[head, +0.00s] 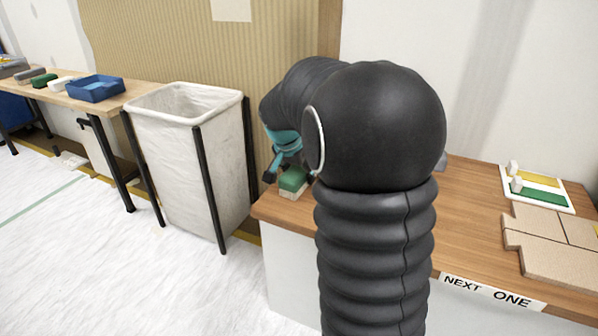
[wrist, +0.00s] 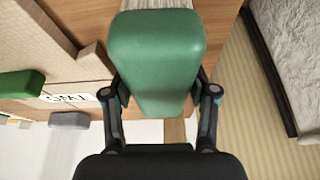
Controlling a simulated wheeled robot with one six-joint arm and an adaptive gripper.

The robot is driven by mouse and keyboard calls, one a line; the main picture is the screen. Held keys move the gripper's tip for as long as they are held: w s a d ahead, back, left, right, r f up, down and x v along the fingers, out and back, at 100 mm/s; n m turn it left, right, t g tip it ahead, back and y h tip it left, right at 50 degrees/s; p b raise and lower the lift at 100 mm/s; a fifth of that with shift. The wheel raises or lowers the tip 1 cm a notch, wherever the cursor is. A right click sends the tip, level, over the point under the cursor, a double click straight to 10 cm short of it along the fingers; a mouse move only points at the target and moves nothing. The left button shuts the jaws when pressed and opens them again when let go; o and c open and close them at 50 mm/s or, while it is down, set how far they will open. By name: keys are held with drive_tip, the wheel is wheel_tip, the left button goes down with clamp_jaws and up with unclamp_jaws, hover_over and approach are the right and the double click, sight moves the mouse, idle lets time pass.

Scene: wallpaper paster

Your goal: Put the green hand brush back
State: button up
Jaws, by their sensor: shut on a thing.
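My gripper (head: 284,172) is shut on a green hand brush (head: 293,179) with pale bristles pointing down, at the left end of the right-hand wooden table. I cannot tell whether the bristles touch the tabletop. In the wrist view, the brush's green body (wrist: 155,60) lies between the two fingers of my gripper (wrist: 158,100), with its bristles (wrist: 158,4) at the top edge. A white board (head: 540,188) with a yellow strip and a green strip (head: 540,194) lies on the right of the table. My arm hides the table's middle.
Tan panels (head: 555,245) lie on the right table (head: 470,225), behind a "NEXT ONE" label (head: 488,291). A white bin (head: 190,140) stands left of it. The far-left table holds a blue tray (head: 95,88) and white, green and grey blocks. Another green block (wrist: 20,84) shows in the wrist view.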

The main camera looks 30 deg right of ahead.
drive_tip(key=shift+f, duration=0.25)
drive_tip(key=o, duration=1.2)
drive_tip(key=shift+r, duration=0.15)
drive_tip(key=shift+a+r, duration=0.1)
drive_tip(key=shift+r, duration=0.2)
drive_tip(key=p+v, duration=0.2)
drive_tip(key=v, duration=1)
drive_tip(key=shift+a, duration=0.1)
drive_tip(key=s+a+f+n+t+y, duration=0.1)
drive_tip(key=s+a+n, duration=0.2)
drive_tip(key=s, duration=0.5)
drive_tip(key=s+a+f+n+t+y, duration=0.1)
drive_tip(key=s+a+n, duration=0.3)
drive_tip(key=s, duration=0.5)
drive_tip(key=s+a+f+n+t+y, duration=0.1)
drive_tip(key=s+a+f+n, duration=0.2)
drive_tip(key=s, duration=0.5)
drive_tip(key=shift+s+a+n+y, duration=0.15)
drive_tip(key=shift+a+n, duration=0.1)
drive_tip(key=shift+a, duration=0.35)
drive_tip(key=shift+s+a+n+y, duration=0.15)
drive_tip(key=shift+a+n, duration=0.1)
drive_tip(key=shift+a, duration=0.3)
